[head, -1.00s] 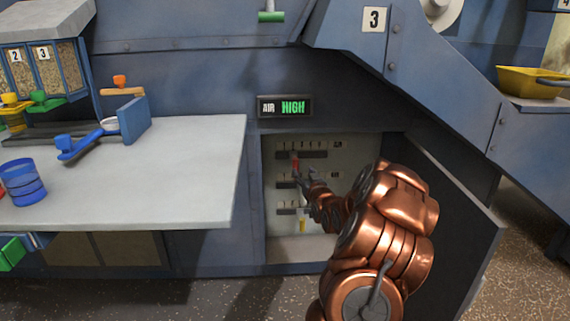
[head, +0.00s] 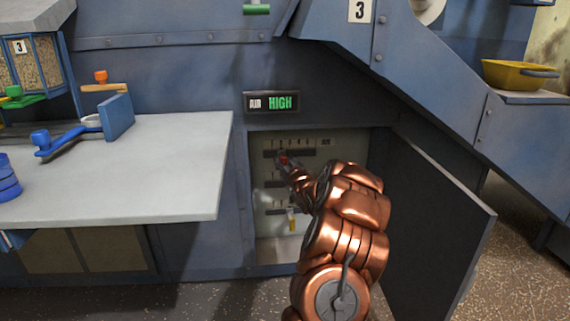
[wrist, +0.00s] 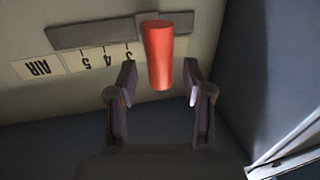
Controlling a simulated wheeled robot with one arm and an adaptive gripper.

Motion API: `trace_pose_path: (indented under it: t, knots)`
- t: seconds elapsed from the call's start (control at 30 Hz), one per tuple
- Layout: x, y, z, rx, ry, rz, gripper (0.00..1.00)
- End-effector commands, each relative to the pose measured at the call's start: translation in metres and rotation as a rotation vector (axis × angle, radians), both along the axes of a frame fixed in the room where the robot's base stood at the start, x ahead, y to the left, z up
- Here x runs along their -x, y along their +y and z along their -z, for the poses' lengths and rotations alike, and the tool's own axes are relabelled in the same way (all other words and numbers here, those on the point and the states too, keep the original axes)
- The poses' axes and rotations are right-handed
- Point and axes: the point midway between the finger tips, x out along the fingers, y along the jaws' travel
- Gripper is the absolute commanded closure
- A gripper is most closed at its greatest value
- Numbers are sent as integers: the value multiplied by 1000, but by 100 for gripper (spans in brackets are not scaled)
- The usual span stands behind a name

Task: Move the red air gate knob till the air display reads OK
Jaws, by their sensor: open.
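My gripper (wrist: 159,82) is open, with one finger on each side of the knob and a visible gap to both. The air display (head: 272,103) reads HIGH in green.
The open dark door (head: 440,215) stands right of my arm. A grey worktop (head: 140,160) is at left.

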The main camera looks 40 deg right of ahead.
Motion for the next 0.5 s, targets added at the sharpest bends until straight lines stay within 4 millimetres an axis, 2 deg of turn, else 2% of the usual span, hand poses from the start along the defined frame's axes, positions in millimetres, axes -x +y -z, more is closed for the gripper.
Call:
trace_pose_path:
  t: [0.27, 0.5]
  knots:
    - [-1, 0, 0, 0, -1, -1, 50]
    - [-1, 0, 0, 0, -1, -1, 72]
